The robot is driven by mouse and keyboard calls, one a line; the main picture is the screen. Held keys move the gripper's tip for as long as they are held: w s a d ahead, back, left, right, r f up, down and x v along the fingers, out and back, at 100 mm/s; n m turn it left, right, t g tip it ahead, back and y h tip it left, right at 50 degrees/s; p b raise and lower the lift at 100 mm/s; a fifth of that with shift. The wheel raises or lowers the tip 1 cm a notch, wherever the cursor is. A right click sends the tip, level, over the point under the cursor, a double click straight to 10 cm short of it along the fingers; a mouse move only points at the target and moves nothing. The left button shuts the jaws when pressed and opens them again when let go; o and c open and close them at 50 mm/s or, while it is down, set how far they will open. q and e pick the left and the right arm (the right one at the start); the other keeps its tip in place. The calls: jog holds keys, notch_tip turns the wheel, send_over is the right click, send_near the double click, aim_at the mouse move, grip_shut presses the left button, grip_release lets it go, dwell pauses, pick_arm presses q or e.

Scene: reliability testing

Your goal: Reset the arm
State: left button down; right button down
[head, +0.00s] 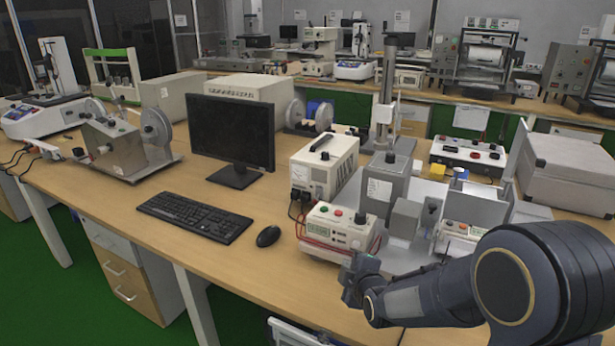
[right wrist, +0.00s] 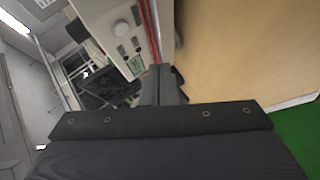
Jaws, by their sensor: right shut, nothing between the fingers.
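My right arm comes in from the lower right in the head view. Its gripper (head: 355,281) is at the front edge of the wooden table, just in front of the white power unit with red leads (head: 342,231). In the right wrist view the gripper (right wrist: 163,80) is shut, with nothing seen between its fingers. The unit also shows there (right wrist: 120,30), close beyond the fingers at upper left. Whether the gripper touches it I cannot tell. My left gripper is not in view.
A keyboard (head: 195,215), a mouse (head: 268,236) and a monitor (head: 231,130) are left of the gripper. A test stand (head: 385,185) and a white box (head: 568,165) stand behind my arm. The wooden table (head: 110,195) is bare around the keyboard; green floor (head: 100,300) lies in front.

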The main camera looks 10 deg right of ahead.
jog(key=s+d+r+m+g+y+p, duration=0.1)
jog(key=s+d+r+m+g+p, duration=0.15)
jog(key=s+r+m, duration=0.4)
jog(key=s+d+r+m+g+y+p, duration=0.1)
jog(key=s+d+r+m+g+p, duration=0.2)
jog(key=s, duration=0.7)
jog(key=s+a+r+m+p, duration=0.1)
jog(key=s+m, duration=0.2)
jog(key=s, duration=0.5)
jog(key=s+a+r+m+g+p, duration=0.1)
jog(key=s+m, duration=0.3)
jog(key=s, duration=0.4)
jog(key=shift+s+r+p, duration=0.2)
jog(key=shift+r+p, duration=0.25)
jog(key=shift+r, duration=0.3)
jog(key=shift+g, duration=0.25)
